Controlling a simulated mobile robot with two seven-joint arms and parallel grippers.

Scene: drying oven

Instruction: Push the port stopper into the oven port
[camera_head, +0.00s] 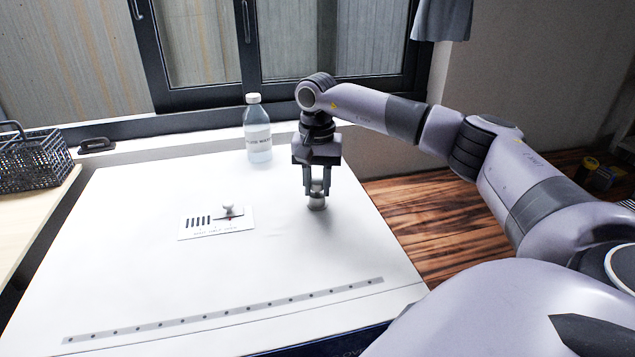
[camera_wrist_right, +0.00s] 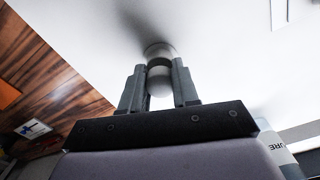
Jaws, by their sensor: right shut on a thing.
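My right gripper (camera_head: 317,192) points straight down over the right part of the white oven top (camera_head: 130,260). My left gripper is not in view.
A labelled bottle (camera_head: 257,140) stands at the back edge. A black wire basket (camera_head: 35,163) is at far left. The oven top's front is clear.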

